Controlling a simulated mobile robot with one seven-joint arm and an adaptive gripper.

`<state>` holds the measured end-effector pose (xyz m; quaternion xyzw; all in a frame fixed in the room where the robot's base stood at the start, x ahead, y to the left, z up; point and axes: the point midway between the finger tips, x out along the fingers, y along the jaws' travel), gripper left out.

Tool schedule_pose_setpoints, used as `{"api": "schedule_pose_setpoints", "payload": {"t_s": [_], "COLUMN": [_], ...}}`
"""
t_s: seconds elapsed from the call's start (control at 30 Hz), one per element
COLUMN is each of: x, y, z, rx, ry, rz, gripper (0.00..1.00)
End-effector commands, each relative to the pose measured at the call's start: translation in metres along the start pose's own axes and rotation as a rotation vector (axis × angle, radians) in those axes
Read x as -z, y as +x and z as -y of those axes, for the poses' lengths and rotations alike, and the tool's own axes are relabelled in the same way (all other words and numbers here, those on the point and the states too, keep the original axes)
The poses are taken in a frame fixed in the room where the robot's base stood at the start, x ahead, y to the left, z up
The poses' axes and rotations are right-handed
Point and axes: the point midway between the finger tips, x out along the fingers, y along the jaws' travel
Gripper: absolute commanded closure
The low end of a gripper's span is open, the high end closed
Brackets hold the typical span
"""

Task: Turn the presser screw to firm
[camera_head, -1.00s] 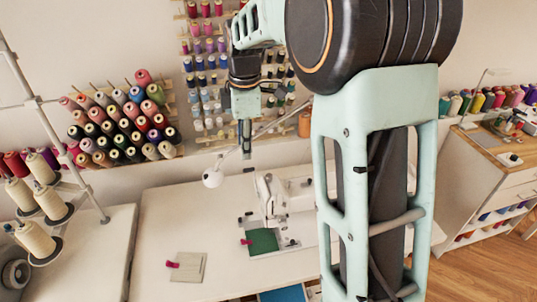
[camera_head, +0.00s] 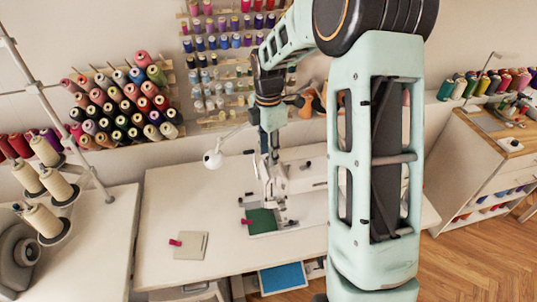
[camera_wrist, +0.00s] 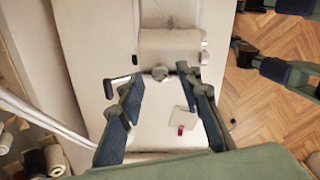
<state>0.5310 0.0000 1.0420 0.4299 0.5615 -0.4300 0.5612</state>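The white sewing machine (camera_head: 303,178) stands on the white table, with its front end below my gripper (camera_head: 268,150). In the wrist view, the machine's body (camera_wrist: 170,45) lies ahead of my gripper (camera_wrist: 160,80). A small round knob (camera_wrist: 160,72) sits at the machine's near end, between the two fingertips in the picture; it may be the presser screw, but its setting cannot be read. The fingers are spread apart with nothing held. I cannot tell how far the tips are above the knob, and no contact is visible.
Green cloth (camera_head: 262,221) lies under the machine's needle end. A pale pad with a pink item (camera_head: 190,245) lies on the table's front left. A white lamp (camera_head: 213,158) stands behind the table to the left. Thread racks (camera_head: 120,110) line the wall.

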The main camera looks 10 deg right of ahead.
Motion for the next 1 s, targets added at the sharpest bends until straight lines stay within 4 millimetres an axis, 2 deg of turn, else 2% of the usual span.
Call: {"api": "schedule_pose_setpoints", "payload": {"t_s": [0.2, 0.47, 0.77, 1.0], "x": [0.0, 0.0, 0.0, 0.0], "y": [0.017, 0.019, 0.018, 0.018], "z": [0.0, 0.0, 0.0, 0.0], "rx": [0.001, 0.0, 0.0, -0.001], "ry": [0.001, 0.001, 0.001, 0.006], "rz": [0.0, 0.0, 0.0, 0.0], "gripper": [0.68, 0.68, 0.99, 1.0]}}
